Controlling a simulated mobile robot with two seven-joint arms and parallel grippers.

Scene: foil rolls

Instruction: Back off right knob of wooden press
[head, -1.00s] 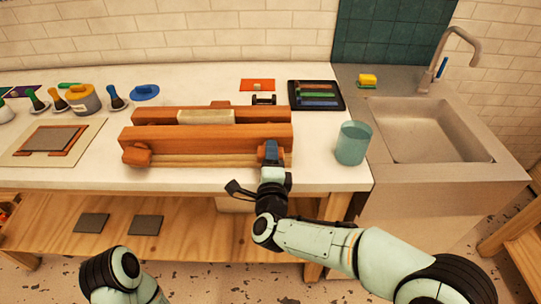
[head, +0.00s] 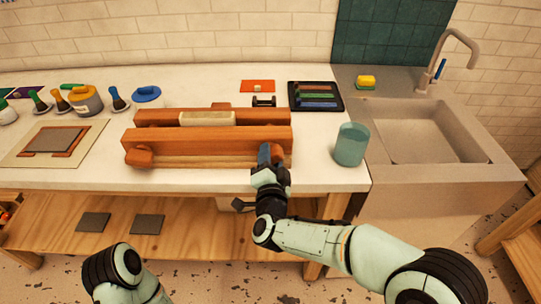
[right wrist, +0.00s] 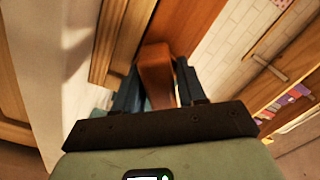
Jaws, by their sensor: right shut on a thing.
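The wooden press (head: 205,138) lies on the white counter, with two long beams and a pale block (head: 207,118) between them. Its left knob (head: 140,158) is free at the front left. Its right knob (head: 278,152) is at the front right, mostly hidden by my right gripper (head: 268,157). In the right wrist view the brown right knob (right wrist: 156,70) sits between the two dark fingers, and my right gripper (right wrist: 158,85) is shut on it. My left arm shows at the bottom left, but its gripper is out of view.
A teal cup (head: 351,144) stands just right of the press. A black tray (head: 341,105) of coloured bars and a small black roller (head: 263,101) lie behind. The sink (head: 425,130) is at the right. Inking tools and a flat board (head: 90,150) are left.

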